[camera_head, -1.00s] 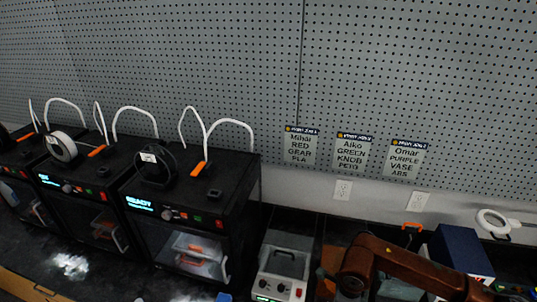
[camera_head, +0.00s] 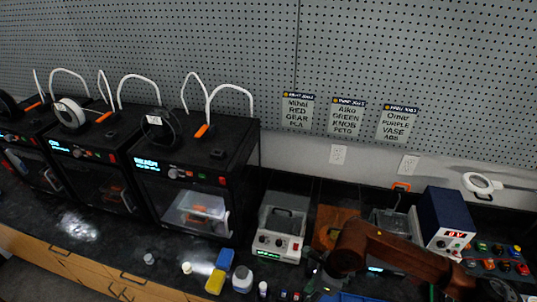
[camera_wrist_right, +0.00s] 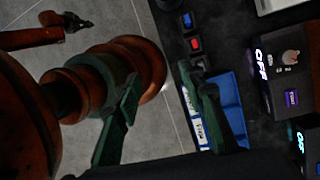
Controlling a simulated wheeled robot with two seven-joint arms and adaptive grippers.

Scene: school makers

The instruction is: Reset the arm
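My right arm (camera_head: 385,250), copper-brown, comes in from the lower right of the head view and reaches over the bench. My left gripper cannot be made out in the head view. Copper arm parts of mine fill the left of the wrist view.
Black 3D printers (camera_head: 195,165) stand in a row at the left. A grey-white device (camera_head: 278,240), a dark blue box with a red display (camera_head: 446,220) and a white ring lamp (camera_head: 480,183) line the back. Yellow (camera_head: 215,281) and blue (camera_head: 224,259) pieces lie near the front edge.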

